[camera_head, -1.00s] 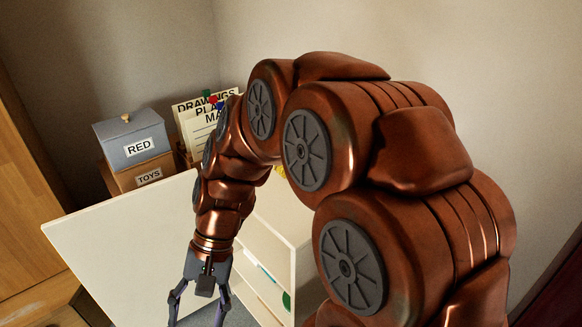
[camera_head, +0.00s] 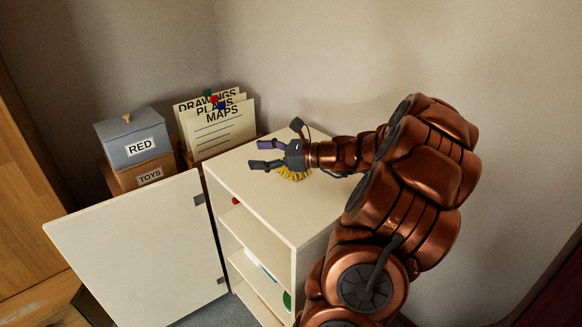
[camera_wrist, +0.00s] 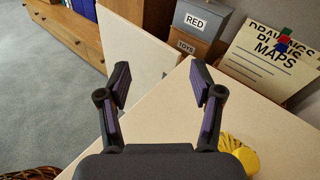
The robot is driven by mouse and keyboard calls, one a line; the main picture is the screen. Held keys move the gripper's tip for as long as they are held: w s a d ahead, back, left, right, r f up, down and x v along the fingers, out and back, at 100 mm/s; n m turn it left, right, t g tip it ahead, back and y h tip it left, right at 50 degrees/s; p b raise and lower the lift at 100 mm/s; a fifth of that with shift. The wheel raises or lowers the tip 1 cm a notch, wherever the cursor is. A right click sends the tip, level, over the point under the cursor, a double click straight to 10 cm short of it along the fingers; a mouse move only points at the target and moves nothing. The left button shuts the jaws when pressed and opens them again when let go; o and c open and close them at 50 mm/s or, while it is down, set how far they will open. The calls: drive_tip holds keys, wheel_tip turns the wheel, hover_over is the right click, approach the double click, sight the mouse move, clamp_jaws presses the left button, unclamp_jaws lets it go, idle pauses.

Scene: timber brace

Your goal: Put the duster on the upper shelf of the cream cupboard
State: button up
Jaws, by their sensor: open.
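The cream cupboard (camera_head: 262,205) stands against the wall with its door (camera_head: 130,255) swung wide open to the left. The yellow duster (camera_head: 293,174) lies on the cupboard's top, partly hidden by my gripper (camera_head: 263,155). The upper shelf (camera_head: 258,236) shows through the open front, with a small red thing above it at the left. My gripper is open and empty above the cupboard top, fingers pointing left. In the wrist view, my gripper (camera_wrist: 161,85) has nothing between its fingers, and the duster (camera_wrist: 240,152) shows at the lower right, beside the right finger's base.
A grey RED box (camera_head: 133,138) sits on a brown TOYS box (camera_head: 143,174) behind the door. Upright cards labelled DRAWINGS, PLANS and MAPS (camera_head: 222,130) stand behind the cupboard. A green round thing (camera_head: 287,300) is lower inside it. The cupboard top's front is clear.

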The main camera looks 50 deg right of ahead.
sight(311, 178)
drive_tip(key=s+d+m+t+h, duration=0.2)
drive_tip(key=d+m+h, duration=0.1)
drive_tip(key=d, duration=0.4)
drive_tip(key=s+d+m+t+h, duration=0.1)
drive_tip(key=s+d+m+h, duration=0.15)
drive_tip(key=d, duration=0.55)
drive_tip(key=shift+m, duration=0.45)
drive_tip(key=f, duration=0.8)
drive_tip(key=shift+s+f, duration=0.2)
drive_tip(key=shift+f, duration=0.2)
drive_tip(key=shift+w+a+r, duration=0.1)
drive_tip(key=shift+w+a, duration=0.1)
drive_tip(key=shift+w, duration=1.05)
drive_tip(key=shift+w+a+f, duration=0.1)
drive_tip(key=shift+w+a, duration=0.15)
drive_tip(key=shift+w, duration=0.95)
drive_tip(key=shift+w+a+r, duration=0.1)
drive_tip(key=shift+w+a, duration=0.1)
drive_tip(key=shift+w, duration=1.05)
clamp_jaws()
